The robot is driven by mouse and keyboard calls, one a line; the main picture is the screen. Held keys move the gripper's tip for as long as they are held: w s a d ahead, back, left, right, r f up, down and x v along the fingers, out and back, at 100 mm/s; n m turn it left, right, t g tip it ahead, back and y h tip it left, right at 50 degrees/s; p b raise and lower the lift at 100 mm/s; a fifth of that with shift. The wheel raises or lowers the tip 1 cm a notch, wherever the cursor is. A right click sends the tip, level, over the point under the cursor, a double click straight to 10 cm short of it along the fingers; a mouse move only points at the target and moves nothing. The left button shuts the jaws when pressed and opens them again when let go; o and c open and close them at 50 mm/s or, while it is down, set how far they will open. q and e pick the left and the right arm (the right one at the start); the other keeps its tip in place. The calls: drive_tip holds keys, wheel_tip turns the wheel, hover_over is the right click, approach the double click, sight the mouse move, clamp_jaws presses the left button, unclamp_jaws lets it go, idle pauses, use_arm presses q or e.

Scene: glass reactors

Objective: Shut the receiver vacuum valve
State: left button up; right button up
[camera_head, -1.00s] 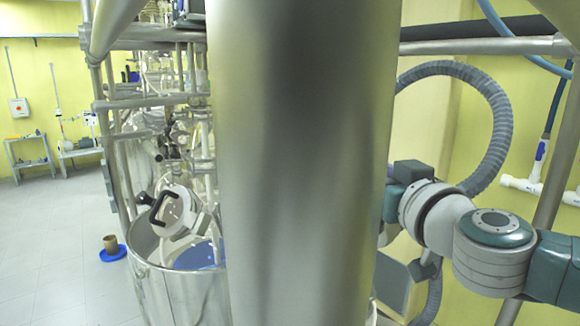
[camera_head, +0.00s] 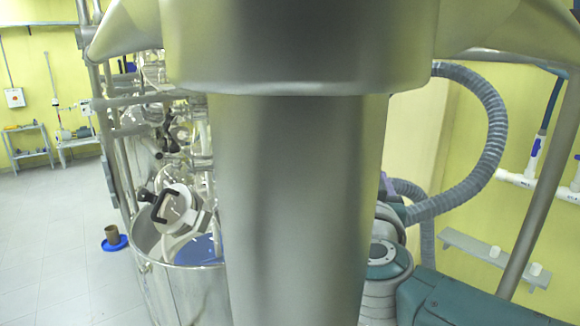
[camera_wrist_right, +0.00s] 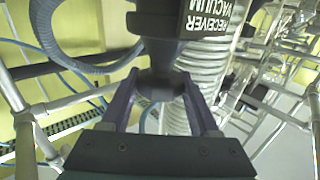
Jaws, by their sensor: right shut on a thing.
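The receiver vacuum valve shows in the right wrist view by its black label plate (camera_wrist_right: 212,22), which reads "RECEIVER VACUUM" upside down. A dark knob or handle (camera_wrist_right: 158,82) is just below the label. My right gripper (camera_wrist_right: 159,90) is shut on this dark part, with one finger on each side. The exact angle of the handle is hard to tell. In the head view, a wide metal column hides the valve and my right gripper. My left gripper is in neither view.
Ribbed clear tubing (camera_wrist_right: 205,70) runs right behind the held part. Metal frame bars (camera_wrist_right: 75,100) stand at left. In the head view, a steel vessel (camera_head: 185,295) stands left of the column. A wall shelf (camera_head: 490,257) is at right; the floor at left is mostly clear.

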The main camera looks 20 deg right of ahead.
drive_tip(key=shift+a+f+m+g+h+b, duration=0.2)
drive_tip(key=shift+m+g+h+b, duration=0.15)
drive_tip(key=shift+m+h, duration=0.2)
drive_tip(key=m+g+h+b, duration=0.4)
drive_tip(key=b, duration=0.2)
drive_tip(key=shift+d+f+g+h, duration=0.1)
drive_tip(key=shift+g+h, duration=0.15)
drive_tip(key=shift+h, duration=0.1)
drive_tip(key=shift+d+r+m+g+h+b, duration=0.1)
drive_tip(key=shift+r+m+g+h+b, duration=0.15)
drive_tip(key=shift+m+g+h+b, duration=0.6)
drive_tip(key=shift+n+y, duration=0.4)
drive_tip(key=shift+y, duration=0.05)
drive_tip(key=o, duration=1.4)
